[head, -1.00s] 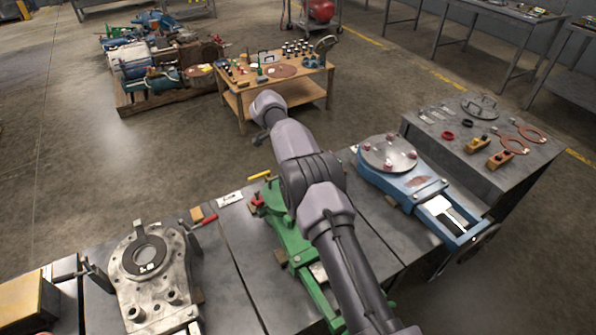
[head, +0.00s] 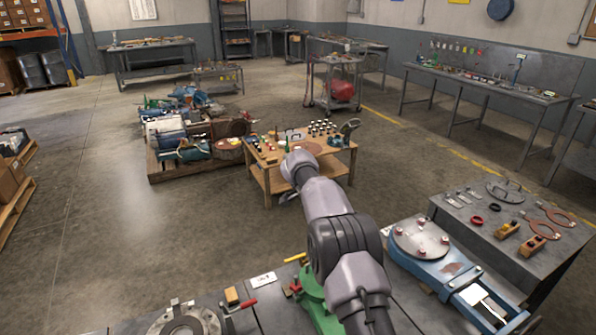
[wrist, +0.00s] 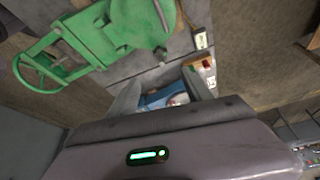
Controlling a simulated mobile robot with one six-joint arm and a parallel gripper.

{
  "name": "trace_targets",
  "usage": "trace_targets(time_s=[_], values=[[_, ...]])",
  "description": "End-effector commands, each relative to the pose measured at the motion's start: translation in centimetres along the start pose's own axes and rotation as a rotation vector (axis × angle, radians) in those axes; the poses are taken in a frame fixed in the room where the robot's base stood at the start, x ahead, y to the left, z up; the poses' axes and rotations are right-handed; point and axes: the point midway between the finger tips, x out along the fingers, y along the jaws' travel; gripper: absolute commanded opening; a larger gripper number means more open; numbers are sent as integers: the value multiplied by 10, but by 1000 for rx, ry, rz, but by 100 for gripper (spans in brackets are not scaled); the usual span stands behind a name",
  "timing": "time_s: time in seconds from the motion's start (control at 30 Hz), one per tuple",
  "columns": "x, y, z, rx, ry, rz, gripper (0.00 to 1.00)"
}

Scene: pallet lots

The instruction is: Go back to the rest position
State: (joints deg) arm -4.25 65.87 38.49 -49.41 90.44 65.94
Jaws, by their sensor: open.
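My arm reaches out over the near bench in the head view, its far end in front of the small wooden table (head: 262,172). The gripper's jaws are mostly hidden behind the arm there. In the wrist view my gripper (wrist: 162,92) is open, with a jaw on each side. Something blue and white shows between the jaws; I cannot tell if it is touched, but nothing looks clamped. A green valve body (head: 312,300) lies on the bench under my arm; it also shows in the wrist view (wrist: 110,30) with its handwheel.
A blue valve (head: 440,262) with a round flange lies to the right of my arm. A grey side table (head: 548,262) holds rings and wooden blocks. A pallet of machine parts (head: 165,172) stands at the back left. The floor on the left (head: 95,240) is clear.

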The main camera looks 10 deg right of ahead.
Motion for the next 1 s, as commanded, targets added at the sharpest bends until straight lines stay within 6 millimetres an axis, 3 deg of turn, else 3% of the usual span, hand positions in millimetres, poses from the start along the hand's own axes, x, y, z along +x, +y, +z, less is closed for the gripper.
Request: trace_targets(time_s=[0.07,0.17,0.2,0.27,0.3,0.37,0.4,0.5,0.6,0.7,0.8,1.0], values=[[-34,6,-10,-49,-26,-30,58],[-107,38,-24,-194,-93,-101,58],[-138,60,-29,-264,-122,-141,58],[-178,98,-31,-364,-157,-205,58],[-201,126,-31,-429,-176,-251,58],[-228,173,-27,-519,-197,-324,58],[-242,206,-22,-578,-205,-374,58],[-258,286,-3,-710,-207,-503,58],[-252,351,21,-810,-189,-612,58],[-238,391,40,-875,-166,-687,58],[-228,409,51,-908,-151,-724,58],[-226,413,54,-916,-147,-733,58]])
